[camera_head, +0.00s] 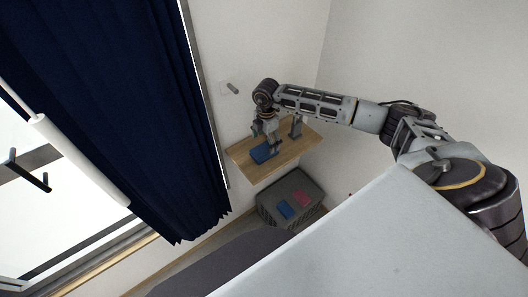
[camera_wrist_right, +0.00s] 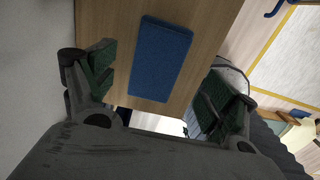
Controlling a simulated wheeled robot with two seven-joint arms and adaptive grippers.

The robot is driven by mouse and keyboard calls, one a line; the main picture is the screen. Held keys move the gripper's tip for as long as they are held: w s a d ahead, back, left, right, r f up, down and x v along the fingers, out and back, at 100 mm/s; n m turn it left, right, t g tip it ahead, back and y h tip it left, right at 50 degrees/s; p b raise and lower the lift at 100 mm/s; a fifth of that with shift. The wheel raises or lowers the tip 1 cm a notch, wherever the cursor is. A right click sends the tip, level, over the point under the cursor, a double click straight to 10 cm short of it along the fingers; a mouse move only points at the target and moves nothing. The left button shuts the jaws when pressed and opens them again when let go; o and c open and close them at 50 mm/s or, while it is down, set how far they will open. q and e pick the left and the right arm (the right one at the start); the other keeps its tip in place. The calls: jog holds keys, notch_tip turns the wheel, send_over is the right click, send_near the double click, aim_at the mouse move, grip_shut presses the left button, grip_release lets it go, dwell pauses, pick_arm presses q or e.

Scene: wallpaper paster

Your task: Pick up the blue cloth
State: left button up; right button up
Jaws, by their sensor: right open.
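The blue cloth (camera_head: 263,152) lies flat on a small wooden shelf (camera_head: 290,156) against the wall in the head view. In the right wrist view the cloth (camera_wrist_right: 160,58) is a blue rectangle on the wood, between and beyond my fingers. My right gripper (camera_head: 266,136) is above the cloth, pointing down at it. In the wrist view the right gripper (camera_wrist_right: 160,95) is open, its two green-padded fingers wide apart with nothing between them. My left gripper does not show.
Below the shelf stands a grey crate (camera_head: 263,213) with a blue item (camera_head: 285,209) and a red item (camera_head: 301,198) in or on it. A grey object (camera_head: 296,127) stands on the shelf to the right of the gripper. A dark blue curtain (camera_head: 130,100) hangs to the left.

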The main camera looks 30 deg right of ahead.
aim_at(264, 149)
jog(key=shift+w+a+f+p, duration=0.1)
jog(key=shift+a+f+p, duration=0.15)
jog(key=shift+f, duration=0.75)
jog(key=shift+a+f+p, duration=0.15)
jog(key=shift+f+p, duration=0.05)
jog(key=shift+f, duration=1.5)
jog(key=c, duration=1.1)
jog(key=shift+r+b, duration=0.55)
jog(key=shift+r, duration=4.45)
